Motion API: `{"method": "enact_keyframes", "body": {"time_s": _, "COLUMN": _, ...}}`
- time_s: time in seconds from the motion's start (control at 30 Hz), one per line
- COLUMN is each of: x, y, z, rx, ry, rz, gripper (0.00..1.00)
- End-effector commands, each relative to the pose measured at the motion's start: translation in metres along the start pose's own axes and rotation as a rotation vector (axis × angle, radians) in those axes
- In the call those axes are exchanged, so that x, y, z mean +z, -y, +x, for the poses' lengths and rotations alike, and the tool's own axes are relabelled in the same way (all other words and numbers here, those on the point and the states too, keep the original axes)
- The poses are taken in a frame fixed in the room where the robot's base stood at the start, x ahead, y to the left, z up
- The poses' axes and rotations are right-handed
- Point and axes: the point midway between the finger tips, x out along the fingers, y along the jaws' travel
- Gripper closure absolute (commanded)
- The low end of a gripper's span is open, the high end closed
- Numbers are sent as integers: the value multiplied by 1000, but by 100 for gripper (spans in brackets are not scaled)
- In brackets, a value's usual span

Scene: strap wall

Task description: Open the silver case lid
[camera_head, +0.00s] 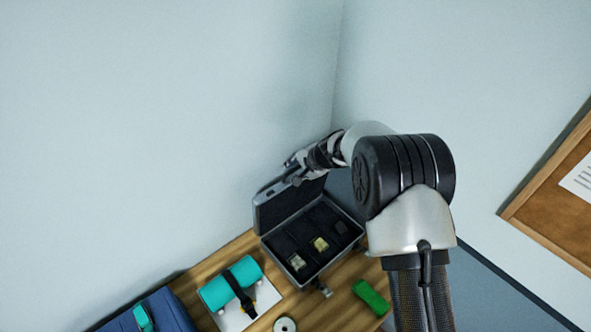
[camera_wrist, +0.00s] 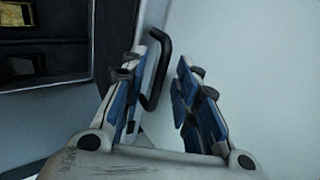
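The silver case (camera_head: 333,262) stands on the wooden table with its lid (camera_head: 284,208) raised steeply, dark lining showing. Inside are dark compartments with small watch-like items (camera_head: 320,244). My gripper (camera_head: 288,179) is at the upper edge of the raised lid. In the wrist view, my gripper (camera_wrist: 160,92) has its two fingers apart. The black case handle (camera_wrist: 156,72) shows in the gap, closer to the left finger; I cannot tell whether they touch. The case interior (camera_wrist: 40,50) shows at the upper left there.
A turquoise roll with a black strap (camera_head: 232,284) lies on a white sheet. A green object (camera_head: 370,297), a white ring (camera_head: 285,325) and a blue item (camera_head: 150,314) are also nearby. Walls stand close behind; a cork board (camera_head: 555,222) hangs at right.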

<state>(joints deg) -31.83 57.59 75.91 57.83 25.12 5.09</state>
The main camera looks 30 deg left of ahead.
Motion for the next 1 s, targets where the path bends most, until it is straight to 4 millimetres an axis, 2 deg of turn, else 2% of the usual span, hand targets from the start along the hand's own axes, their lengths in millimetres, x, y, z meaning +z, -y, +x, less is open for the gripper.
{"method": "enact_keyframes", "body": {"time_s": 0.17, "x": -1, "y": 2, "z": -22, "rx": -2, "ry": -2, "rz": 2, "gripper": 72}}
{"method": "enact_keyframes", "body": {"time_s": 0.4, "x": -1, "y": 2, "z": -74, "rx": -3, "ry": -3, "rz": 0, "gripper": 72}}
{"method": "enact_keyframes", "body": {"time_s": 0.6, "x": -1, "y": 1, "z": -106, "rx": -2, "ry": -2, "rz": -1, "gripper": 72}}
{"method": "enact_keyframes", "body": {"time_s": 0.77, "x": 0, "y": 1, "z": -118, "rx": -1, "ry": -1, "rz": -1, "gripper": 72}}
{"method": "enact_keyframes", "body": {"time_s": 1.0, "x": 0, "y": 0, "z": -119, "rx": -1, "ry": 0, "rz": -1, "gripper": 72}}
